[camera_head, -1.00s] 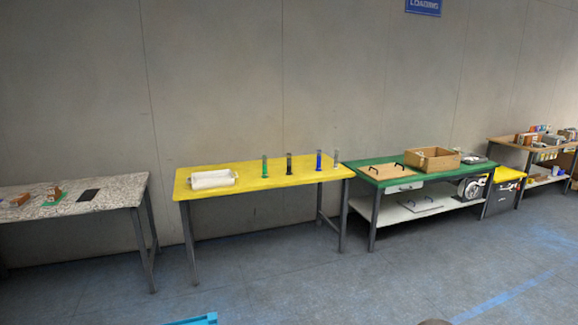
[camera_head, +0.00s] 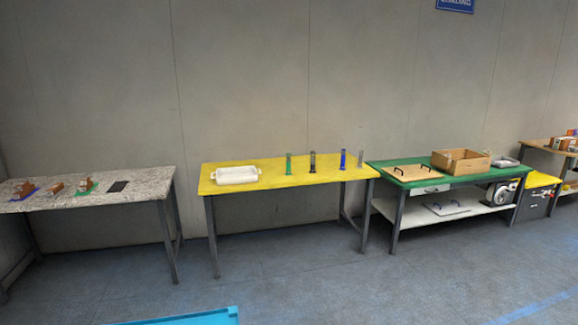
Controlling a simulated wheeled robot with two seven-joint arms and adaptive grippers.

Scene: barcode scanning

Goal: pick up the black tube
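The black tube (camera_head: 312,162) stands upright on the yellow table (camera_head: 275,177), on the far side of the room by the wall. A green tube (camera_head: 289,164) stands to its left. A blue tube (camera_head: 343,160) and a grey tube (camera_head: 360,160) stand to its right. Neither of my grippers shows in this view.
A speckled table (camera_head: 140,182) with small items stands at left. A blue edge (camera_head: 180,318) shows at the bottom. Open floor (camera_head: 300,280) lies in front of the tables.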

